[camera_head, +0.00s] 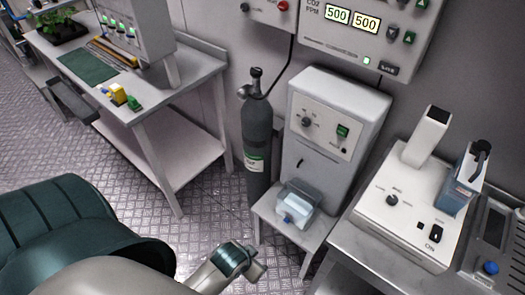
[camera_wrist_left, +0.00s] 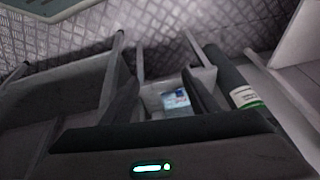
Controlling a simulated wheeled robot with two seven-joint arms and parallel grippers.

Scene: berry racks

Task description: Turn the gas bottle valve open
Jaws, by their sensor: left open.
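The gas bottle (camera_head: 258,145) is a tall dark grey cylinder with a green and white label, upright on the floor against the wall. Its dark valve (camera_head: 256,82) sits on top, with a hose rising from it. My right gripper is not in view.
A white cabinet (camera_head: 334,108) stands right of the bottle, with a clear container (camera_head: 298,204) on its low shelf. A metal table (camera_head: 187,88) stands at left. A bench with a white instrument (camera_head: 408,205) is at right. Patterned floor (camera_head: 125,180) is open between.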

